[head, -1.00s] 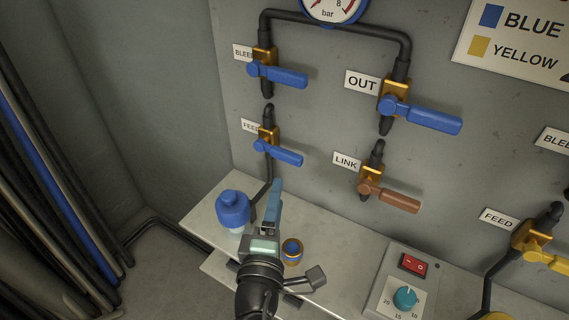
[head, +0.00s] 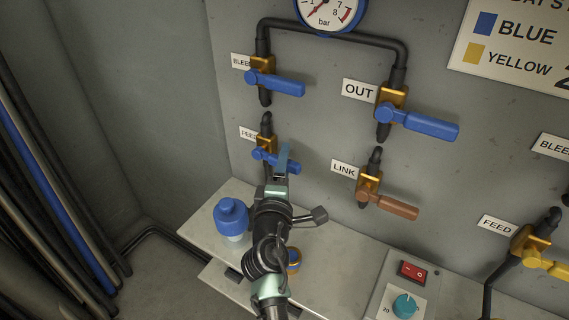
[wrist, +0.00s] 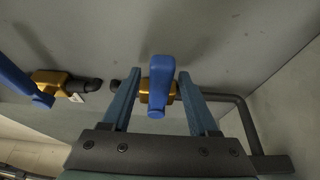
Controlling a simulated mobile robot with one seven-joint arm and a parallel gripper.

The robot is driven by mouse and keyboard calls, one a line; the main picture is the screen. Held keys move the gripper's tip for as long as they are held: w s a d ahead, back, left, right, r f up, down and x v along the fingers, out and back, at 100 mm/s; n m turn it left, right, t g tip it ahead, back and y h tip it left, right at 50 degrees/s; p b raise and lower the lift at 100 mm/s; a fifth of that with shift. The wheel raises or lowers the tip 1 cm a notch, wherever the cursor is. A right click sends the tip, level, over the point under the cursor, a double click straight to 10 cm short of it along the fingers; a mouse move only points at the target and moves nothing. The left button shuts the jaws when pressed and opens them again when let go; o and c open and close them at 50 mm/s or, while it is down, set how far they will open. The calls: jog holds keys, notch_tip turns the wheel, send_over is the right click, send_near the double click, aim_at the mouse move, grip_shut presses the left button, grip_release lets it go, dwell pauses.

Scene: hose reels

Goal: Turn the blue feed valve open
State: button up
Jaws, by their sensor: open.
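The blue feed valve (head: 263,154) is on the wall beside its FEED label, on a vertical pipe. Its blue lever points right and slightly down, across the pipe. My gripper (head: 282,158) is at this lever and covers its middle part in the head view. In the wrist view the blue lever (wrist: 161,80) stands between my two open fingers, with a visible gap on each side. The gold valve body (wrist: 145,97) is behind it.
The blue BLEED lever (head: 276,83) is above, and also at left in the wrist view (wrist: 22,80). The blue OUT lever (head: 420,122) and brown LINK lever (head: 395,205) are to the right. A blue-capped bottle (head: 231,216) and a ring-like part (head: 294,259) stand on the shelf below.

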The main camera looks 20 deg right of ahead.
jog(key=shift+c, duration=0.3)
grip_shut()
dwell(1.2)
